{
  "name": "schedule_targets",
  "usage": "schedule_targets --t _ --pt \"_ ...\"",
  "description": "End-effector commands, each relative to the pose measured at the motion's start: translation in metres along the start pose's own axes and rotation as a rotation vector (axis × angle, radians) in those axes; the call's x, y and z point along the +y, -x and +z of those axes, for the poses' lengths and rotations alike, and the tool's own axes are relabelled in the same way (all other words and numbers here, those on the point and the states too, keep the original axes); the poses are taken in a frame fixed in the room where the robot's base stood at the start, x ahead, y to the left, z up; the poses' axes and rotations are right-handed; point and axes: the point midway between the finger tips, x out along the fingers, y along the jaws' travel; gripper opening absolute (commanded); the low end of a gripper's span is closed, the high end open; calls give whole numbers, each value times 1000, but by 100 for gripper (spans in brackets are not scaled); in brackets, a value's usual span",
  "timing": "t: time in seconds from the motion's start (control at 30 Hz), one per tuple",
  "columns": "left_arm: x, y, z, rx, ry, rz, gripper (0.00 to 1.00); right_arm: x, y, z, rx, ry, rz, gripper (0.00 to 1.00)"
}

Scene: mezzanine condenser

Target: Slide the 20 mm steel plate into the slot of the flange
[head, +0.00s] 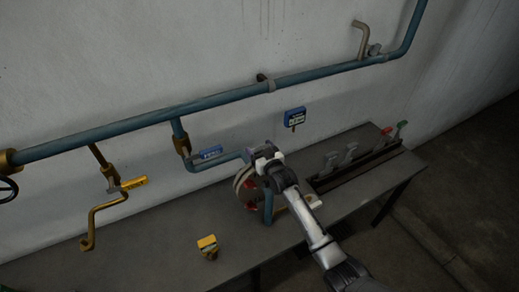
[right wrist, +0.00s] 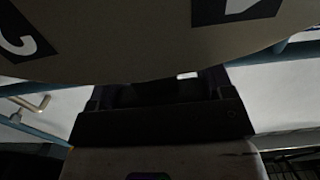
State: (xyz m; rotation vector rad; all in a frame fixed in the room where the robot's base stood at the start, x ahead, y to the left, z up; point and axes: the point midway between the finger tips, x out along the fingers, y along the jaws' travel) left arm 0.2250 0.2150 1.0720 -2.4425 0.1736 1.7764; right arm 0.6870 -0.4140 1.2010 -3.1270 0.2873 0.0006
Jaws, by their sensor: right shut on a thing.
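The round flange (head: 241,185), with red parts on it, stands on the blue pipe above the bench, partly hidden behind my right arm. My right gripper (head: 258,166) is at the flange, seen from behind, with its fingertips hidden in the head view. In the right wrist view, a broad grey-beige plate (right wrist: 160,48) with dark marked patches fills the top, right against my gripper (right wrist: 160,95), which is shut on it. The marks are cut off, so I cannot read the size. I cannot tell whether the plate is in the slot. My left gripper is out of view.
A dark rack (head: 365,163) on the bench's right holds several upright pieces, with red and green ones at its far end. A yellow block (head: 208,247) sits near the bench's front. Blue pipe (head: 215,101) runs along the wall.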

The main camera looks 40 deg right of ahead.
Motion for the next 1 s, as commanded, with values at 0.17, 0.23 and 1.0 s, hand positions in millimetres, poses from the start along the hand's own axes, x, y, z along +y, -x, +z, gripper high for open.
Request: schedule_targets --t 0.17,0.23,1.0 --pt "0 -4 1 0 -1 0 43 0 0 4 2 0 0 41" --pt "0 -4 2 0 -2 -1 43 0 0 6 2 0 0 41" --pt "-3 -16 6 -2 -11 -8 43 0 0 23 3 0 0 41"
